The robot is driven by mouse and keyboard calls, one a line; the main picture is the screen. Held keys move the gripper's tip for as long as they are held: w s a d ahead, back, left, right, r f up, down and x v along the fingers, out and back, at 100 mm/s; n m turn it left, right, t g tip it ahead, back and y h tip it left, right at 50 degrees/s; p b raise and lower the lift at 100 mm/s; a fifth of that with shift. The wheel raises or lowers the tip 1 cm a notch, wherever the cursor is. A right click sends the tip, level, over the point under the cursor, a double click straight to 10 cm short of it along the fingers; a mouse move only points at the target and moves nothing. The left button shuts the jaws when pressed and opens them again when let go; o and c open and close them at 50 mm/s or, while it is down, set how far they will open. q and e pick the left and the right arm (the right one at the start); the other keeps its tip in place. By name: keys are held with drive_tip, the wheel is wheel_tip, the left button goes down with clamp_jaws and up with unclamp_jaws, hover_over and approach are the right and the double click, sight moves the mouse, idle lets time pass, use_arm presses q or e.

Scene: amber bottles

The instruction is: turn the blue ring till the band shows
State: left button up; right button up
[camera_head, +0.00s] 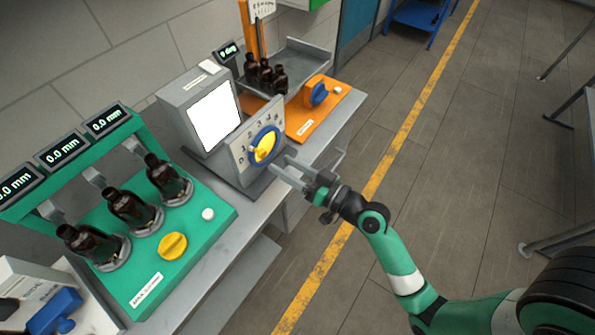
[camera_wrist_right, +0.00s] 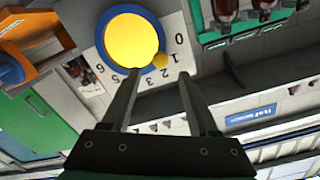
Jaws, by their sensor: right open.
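The blue ring (camera_head: 253,151) surrounds a yellow knob (camera_head: 265,146) on the grey front panel of the machine with a white screen. In the right wrist view the ring (camera_wrist_right: 101,37) shows as a blue rim around the large yellow disc (camera_wrist_right: 132,40). A small yellow tab (camera_wrist_right: 160,60) sits at its edge, beside printed digits. No separate band can be made out. My right gripper (camera_wrist_right: 156,75) is open and empty, its fingers pointing at the dial and apart from the ring as far as I can tell. My left gripper is not in view.
A green station (camera_head: 222,213) with several amber bottles and a yellow knob stands at left. An orange station (camera_head: 325,107) with a blue knob and amber bottles stands behind the grey machine (camera_head: 178,92).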

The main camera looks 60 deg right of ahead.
drive_tip(key=s, duration=0.4)
drive_tip(key=shift+s+a, duration=0.1)
drive_tip(key=shift+s, duration=0.05)
